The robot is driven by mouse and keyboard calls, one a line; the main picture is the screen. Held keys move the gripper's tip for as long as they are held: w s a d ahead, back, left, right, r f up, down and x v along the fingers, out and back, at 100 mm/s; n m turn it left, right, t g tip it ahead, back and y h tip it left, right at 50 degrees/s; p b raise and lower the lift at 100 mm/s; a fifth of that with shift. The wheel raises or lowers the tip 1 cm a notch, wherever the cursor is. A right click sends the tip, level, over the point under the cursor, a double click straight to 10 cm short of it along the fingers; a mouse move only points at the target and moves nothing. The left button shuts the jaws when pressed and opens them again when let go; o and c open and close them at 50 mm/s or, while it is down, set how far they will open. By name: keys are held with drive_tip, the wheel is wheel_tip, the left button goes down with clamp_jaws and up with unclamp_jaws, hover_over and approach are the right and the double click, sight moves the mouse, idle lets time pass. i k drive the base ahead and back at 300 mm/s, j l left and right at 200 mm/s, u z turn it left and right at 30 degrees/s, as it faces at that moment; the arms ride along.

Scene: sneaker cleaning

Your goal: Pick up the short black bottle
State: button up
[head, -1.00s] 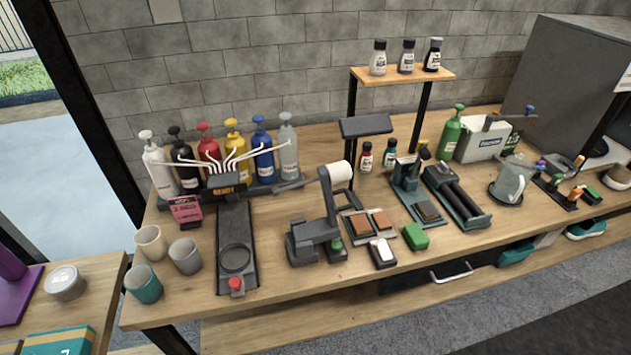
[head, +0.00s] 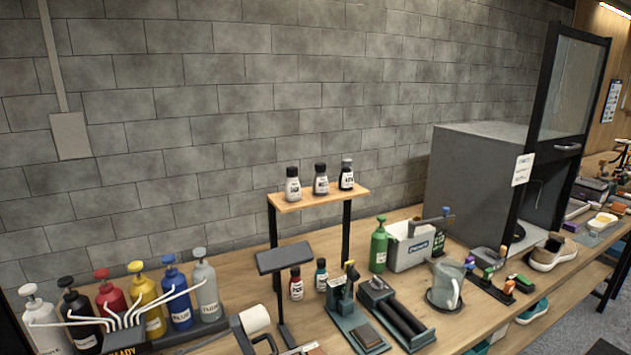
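A taller black pump bottle (head: 79,318) stands in the row at the lower left. My gripper is not in the picture.
The shelf stands on black posts above the workbench. Red (head: 296,286) and teal (head: 321,275) small bottles stand below it, beside a dark flat-topped stand (head: 284,257). A green bottle (head: 379,248) and a large grey cabinet (head: 470,185) are to the right. A brick wall is behind.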

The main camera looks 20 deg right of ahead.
sight(346, 179)
drive_tip(key=i+l, duration=0.15)
drive_tip(key=l, duration=0.2)
drive_tip(key=i+l, duration=0.15)
drive_tip(key=l, duration=0.25)
drive_tip(key=i+l, duration=0.15)
drive_tip(key=l, duration=0.2)
drive_tip(key=u, duration=0.05)
